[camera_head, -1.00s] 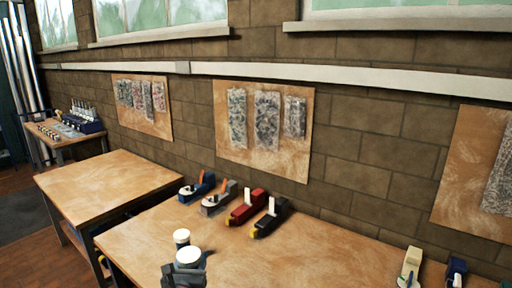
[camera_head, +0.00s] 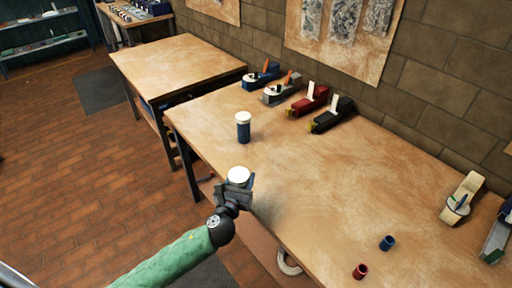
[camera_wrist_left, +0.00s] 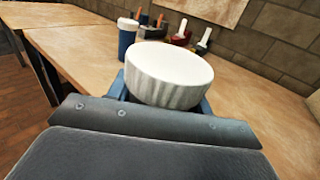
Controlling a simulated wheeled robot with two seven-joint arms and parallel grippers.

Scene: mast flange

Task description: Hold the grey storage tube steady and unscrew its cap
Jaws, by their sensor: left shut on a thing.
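My left gripper (camera_head: 238,186) is shut around a tube standing near the bench's front edge. Its white cap (camera_head: 238,175) sits on top, above the jaws. The tube's body is almost fully hidden by the gripper, so I cannot tell its colour. In the left wrist view the ridged white cap (camera_wrist_left: 168,75) fills the middle, just beyond the gripper (camera_wrist_left: 160,108). A second tube, dark blue with a white cap (camera_head: 243,128), stands upright on the bench behind the held one, apart from it. My right gripper is not in view.
Several hand planes (camera_head: 310,100) line the bench's wall side. A red cup (camera_head: 360,271) and a blue cup (camera_head: 387,243) stand at the front right. A cream tool (camera_head: 462,197) lies farther right. The middle of the wooden bench (camera_head: 330,175) is clear.

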